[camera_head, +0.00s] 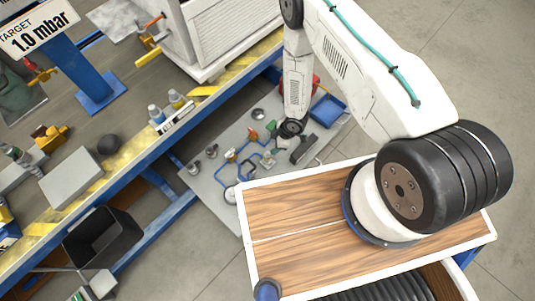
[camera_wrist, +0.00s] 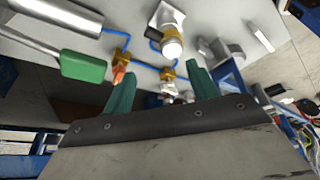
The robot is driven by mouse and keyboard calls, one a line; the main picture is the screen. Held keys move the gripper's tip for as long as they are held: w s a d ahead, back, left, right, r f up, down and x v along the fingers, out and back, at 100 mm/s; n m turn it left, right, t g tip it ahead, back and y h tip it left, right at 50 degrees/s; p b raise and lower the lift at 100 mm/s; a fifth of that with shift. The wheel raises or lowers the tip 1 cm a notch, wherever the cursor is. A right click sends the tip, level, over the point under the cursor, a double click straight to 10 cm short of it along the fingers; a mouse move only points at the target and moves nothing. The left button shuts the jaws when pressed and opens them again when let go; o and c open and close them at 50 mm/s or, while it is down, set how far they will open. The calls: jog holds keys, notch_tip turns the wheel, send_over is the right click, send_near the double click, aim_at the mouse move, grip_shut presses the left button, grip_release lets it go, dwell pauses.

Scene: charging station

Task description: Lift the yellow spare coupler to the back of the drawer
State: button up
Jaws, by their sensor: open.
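The grey drawer (camera_head: 214,203) lies low beside the workbench, with a blue hose and small fittings on it. My gripper (camera_head: 283,138) is over the drawer's middle, pointing down. In the wrist view my gripper (camera_wrist: 163,88) has its two green fingers apart, with nothing clearly held. A yellow-brass fitting (camera_wrist: 168,74) shows between and just beyond the fingertips, with a pale metal part close by. I cannot tell which is the spare coupler.
A green-ended tool (camera_wrist: 84,66) and a silver cylinder (camera_wrist: 172,46) lie close to the fingers. A blue tray (camera_head: 328,109) is at the drawer's right end. The wood-topped cart (camera_head: 290,205) is in front. The striped workbench (camera_head: 130,135) runs along the left.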

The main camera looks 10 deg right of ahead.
aim_at(268, 154)
jog(key=x, duration=0.3)
jog(key=s+x, duration=0.1)
jog(key=x, duration=0.2)
jog(key=s+x, duration=0.1)
jog(key=x, duration=0.1)
jog(key=shift+a+f, duration=0.25)
jog(key=shift+f, duration=0.2)
jog(key=shift+y, duration=0.3)
jog(key=c, duration=1)
